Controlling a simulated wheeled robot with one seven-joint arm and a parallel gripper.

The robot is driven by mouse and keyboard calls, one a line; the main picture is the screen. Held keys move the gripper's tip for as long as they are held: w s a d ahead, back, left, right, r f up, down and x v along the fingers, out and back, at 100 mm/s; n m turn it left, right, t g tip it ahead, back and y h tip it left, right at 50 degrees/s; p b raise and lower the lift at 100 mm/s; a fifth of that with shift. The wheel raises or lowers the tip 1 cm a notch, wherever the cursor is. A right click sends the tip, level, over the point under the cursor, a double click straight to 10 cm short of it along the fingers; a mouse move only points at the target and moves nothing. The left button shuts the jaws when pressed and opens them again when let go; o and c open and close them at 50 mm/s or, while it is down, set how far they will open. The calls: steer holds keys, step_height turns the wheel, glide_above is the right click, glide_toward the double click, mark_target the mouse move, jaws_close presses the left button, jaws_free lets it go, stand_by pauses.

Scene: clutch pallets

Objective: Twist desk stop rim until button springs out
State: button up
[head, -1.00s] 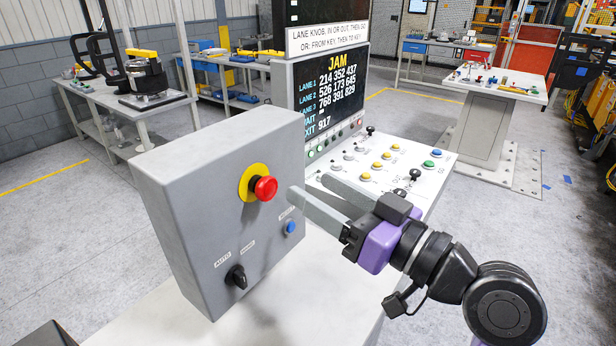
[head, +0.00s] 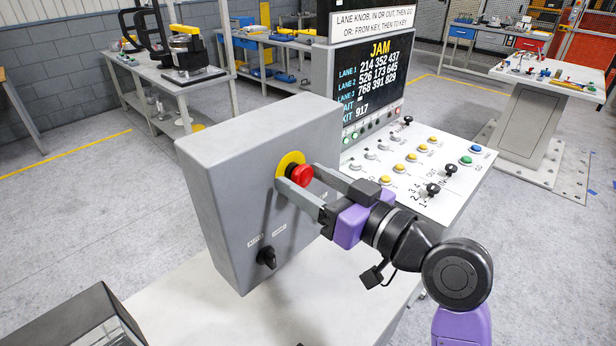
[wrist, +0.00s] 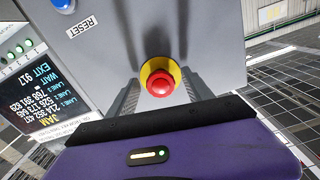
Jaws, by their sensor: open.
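The red mushroom stop button (head: 300,174) sits on a yellow ring (head: 285,163) on the front of a grey control box (head: 225,190). My gripper (head: 296,174) is open, with one finger on each side of the button in the head view. I cannot tell whether either finger touches the rim. In the wrist view the red button (wrist: 160,86) and yellow ring (wrist: 148,72) show whole, straight ahead between the grey fingers.
A black selector knob (head: 266,258) is on the box below the stop. A blue button (wrist: 64,4) labelled RESET is on the box in the wrist view. A sloped panel (head: 400,205) with buttons and levers, under a JAM screen (head: 371,80), stands behind my arm.

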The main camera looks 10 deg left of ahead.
jaws_close()
steer(key=shift+m, duration=0.3)
steer(key=m+p, duration=0.1)
steer(key=m, duration=0.1)
steer(key=shift+r+m+p, duration=0.15)
steer(key=shift+m+p, duration=0.15)
steer(key=shift+p, duration=0.1)
steer(key=shift+m+p, duration=1.1)
steer(key=shift+m, duration=0.9)
